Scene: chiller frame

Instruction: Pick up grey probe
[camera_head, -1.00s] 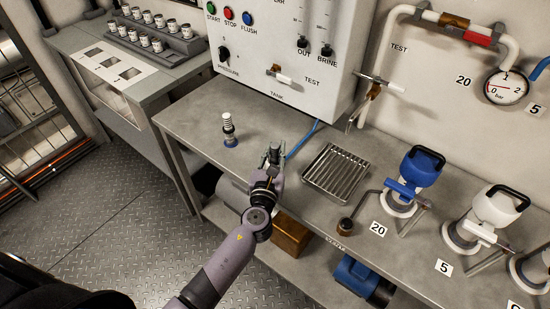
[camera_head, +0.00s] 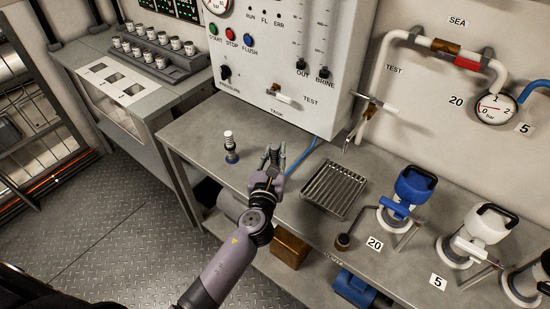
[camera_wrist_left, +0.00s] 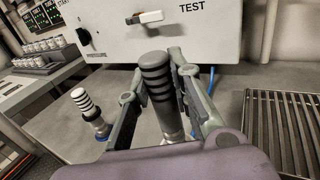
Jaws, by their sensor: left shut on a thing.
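The grey probe (camera_wrist_left: 160,85) has a dark ribbed grip and a paler grey lower body, and stands upright in the left wrist view. My left gripper (camera_head: 274,155) is shut on it, with one finger on each side; it also shows in the left wrist view (camera_wrist_left: 160,100). The probe's lower end is hidden behind my wrist, so I cannot tell whether it touches the bench. In the head view the probe is hard to make out between the fingers. My right gripper is not in view.
A white-ribbed probe with a blue base (camera_head: 231,148) stands on the bench left of my gripper. A slatted metal tray (camera_head: 333,190) lies to the right. The control panel (camera_head: 290,70) rises behind, with a blue hose (camera_head: 301,155) below it.

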